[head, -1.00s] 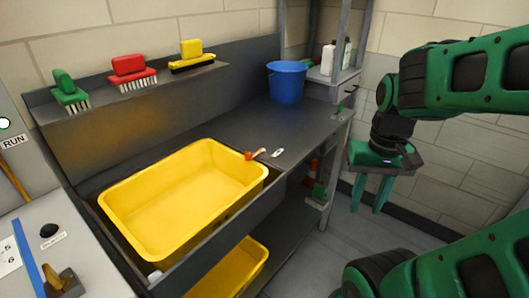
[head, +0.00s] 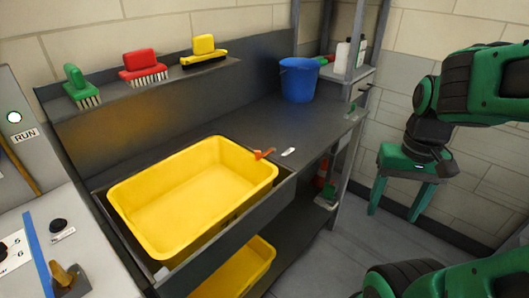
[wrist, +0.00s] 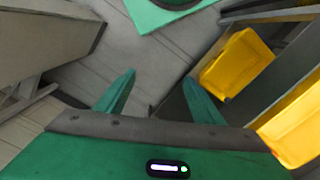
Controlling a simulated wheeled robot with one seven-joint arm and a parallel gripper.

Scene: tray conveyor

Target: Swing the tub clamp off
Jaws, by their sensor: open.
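The yellow tub (head: 190,205) sits in the grey sink recess of the bench in the head view, upright and empty. The small orange-red clamp (head: 264,154) lies at the tub's right rear rim, with its end reaching over or against the rim; I cannot tell how tightly. My green gripper (head: 393,212) is at the right of the head view, open and empty, pointing down over the floor, well apart from the clamp. In the wrist view my gripper (wrist: 160,98) shows its two fingers spread over the floor. The clamp does not show clearly there.
A second yellow tub (head: 240,270) is on the lower shelf, also in the wrist view (wrist: 236,65). A blue bucket (head: 299,80) stands on the bench. Green, red (head: 143,67) and yellow brushes line the back ledge. A shelf post (head: 356,45) rises at the bench's right end.

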